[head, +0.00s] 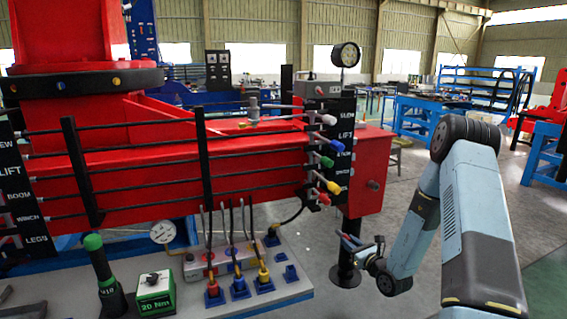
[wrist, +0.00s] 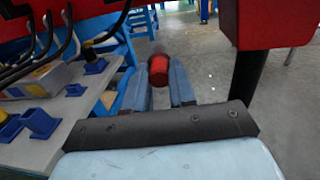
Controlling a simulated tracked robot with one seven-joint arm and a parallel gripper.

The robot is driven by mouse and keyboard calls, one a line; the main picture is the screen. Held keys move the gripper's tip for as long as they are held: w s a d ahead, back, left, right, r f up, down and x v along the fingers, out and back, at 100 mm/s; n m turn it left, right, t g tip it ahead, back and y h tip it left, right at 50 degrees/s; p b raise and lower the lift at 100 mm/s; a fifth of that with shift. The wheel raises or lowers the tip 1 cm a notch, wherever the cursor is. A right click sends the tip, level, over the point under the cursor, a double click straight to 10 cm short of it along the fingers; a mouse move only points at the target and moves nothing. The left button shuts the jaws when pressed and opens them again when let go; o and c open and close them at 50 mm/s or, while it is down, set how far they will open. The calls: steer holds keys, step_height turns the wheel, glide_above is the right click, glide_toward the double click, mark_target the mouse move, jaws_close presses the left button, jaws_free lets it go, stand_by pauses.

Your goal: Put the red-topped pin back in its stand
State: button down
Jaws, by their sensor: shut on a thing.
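My gripper (head: 358,250) is off the right end of the bench, reaching left, with its fingers closed around a small red piece. In the wrist view, the red-topped pin (wrist: 158,71) shows as a red end between the two grey-blue fingers (wrist: 159,88). Its lower part is hidden. Small blue stands sit on the bench, one near its right end (head: 291,272) and one at the back (head: 272,239). In the wrist view a blue stand (wrist: 40,122) is left of the fingers. I cannot tell which stand is the pin's own.
Yellow- and blue-based hoses (head: 238,285) rise from the bench. A green-topped tool (head: 98,265) and a green box (head: 155,293) stand at its left front. A red crane body with coloured lever knobs (head: 327,162) overhangs the back. A dark post (head: 348,265) stands near my gripper.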

step_height(320, 180, up, 12)
steer(key=w+m+t+h, duration=0.1)
steer(key=w+m+h, duration=0.1)
steer(key=shift+a+h, duration=0.15)
steer(key=shift+h, duration=0.15)
steer(key=shift+a, duration=0.1)
stand_by(0.8)
stand_by(0.4)
